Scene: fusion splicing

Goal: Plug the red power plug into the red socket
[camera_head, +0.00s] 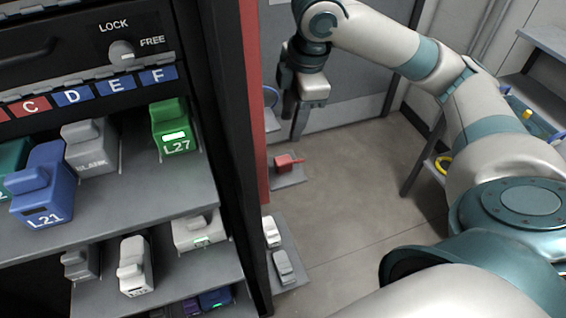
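A small red piece (288,162), which looks like the red plug, rests on a small grey ledge (290,181) just right of the cabinet's red edge. My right gripper (297,118) hangs pointing down above and behind it, beside the cabinet and in front of a grey door. It does not touch the red piece. Its fingers are small and dark, so I cannot tell whether they are open. I cannot make out a red socket. My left gripper is not in view.
The cabinet on the left has shelves with a blue L21 block (43,190), a grey blank block (91,150) and a green L27 block (171,128). White and grey plugs (284,265) sit on a lower ledge. A rack (540,115) stands at right. Floor between is clear.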

